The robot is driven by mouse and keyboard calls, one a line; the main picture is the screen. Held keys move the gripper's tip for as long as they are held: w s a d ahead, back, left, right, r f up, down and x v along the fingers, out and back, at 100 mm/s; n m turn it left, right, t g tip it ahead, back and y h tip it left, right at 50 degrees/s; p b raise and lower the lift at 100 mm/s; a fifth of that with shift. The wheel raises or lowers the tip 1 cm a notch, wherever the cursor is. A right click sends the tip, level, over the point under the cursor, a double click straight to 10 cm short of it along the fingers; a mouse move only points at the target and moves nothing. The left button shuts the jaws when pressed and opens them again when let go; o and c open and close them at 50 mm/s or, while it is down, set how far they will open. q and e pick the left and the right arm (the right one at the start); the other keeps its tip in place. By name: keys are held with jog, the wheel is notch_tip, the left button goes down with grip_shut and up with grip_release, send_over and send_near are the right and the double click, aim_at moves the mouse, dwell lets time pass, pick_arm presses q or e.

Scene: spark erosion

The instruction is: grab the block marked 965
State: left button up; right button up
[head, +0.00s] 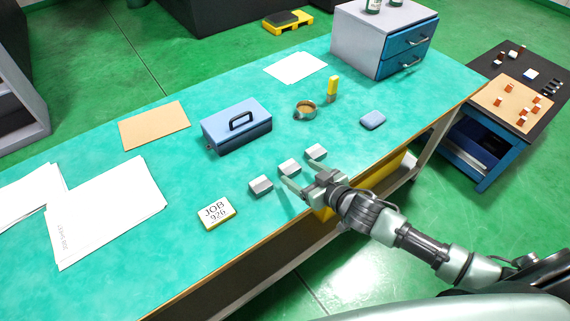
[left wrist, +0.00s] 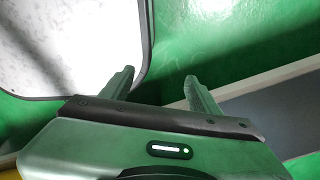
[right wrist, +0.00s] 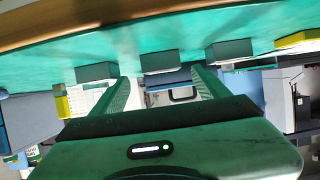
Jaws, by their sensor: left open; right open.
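Three small grey blocks stand in a row near the bench's front edge: a left block (head: 260,186), a middle block (head: 289,167) and a right block (head: 315,153). I cannot read a number on any of them. My right gripper (head: 298,174) is open and empty, with its fingers pointing at the middle block. In the right wrist view, the middle block (right wrist: 161,61) shows between and beyond the open fingers (right wrist: 162,82), with the other blocks (right wrist: 97,72) (right wrist: 229,50) to either side. My left gripper (left wrist: 160,84) is open and empty, away from the blocks.
A card reading "JOB" and a number like 926 (head: 215,213) lies left of the blocks. A blue box with a handle (head: 237,128), a round tin (head: 305,110), a yellow item (head: 332,88) and a blue-grey pad (head: 372,120) stand behind. Papers (head: 107,208) cover the left.

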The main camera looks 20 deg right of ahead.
aim_at(289, 166)
jog(key=shift+w+a+f, duration=0.1)
jog(key=shift+w+a, duration=0.1)
jog(key=shift+w, duration=0.15)
jog(key=x, duration=0.4)
jog(key=shift+w+a+p, duration=0.15)
jog(key=shift+a+p, duration=0.05)
jog(key=shift+p, duration=0.2)
jog(key=shift+w+a+f, duration=0.1)
jog(key=shift+w+f, duration=0.05)
jog(key=shift+w, duration=0.05)
jog(key=shift+s, duration=0.1)
jog(key=shift+c, duration=0.8)
grip_shut()
pick_arm(q)
jog(key=shift+s+d+r, duration=0.15)
jog(key=shift+s+r, duration=0.25)
jog(key=shift+s, duration=0.35)
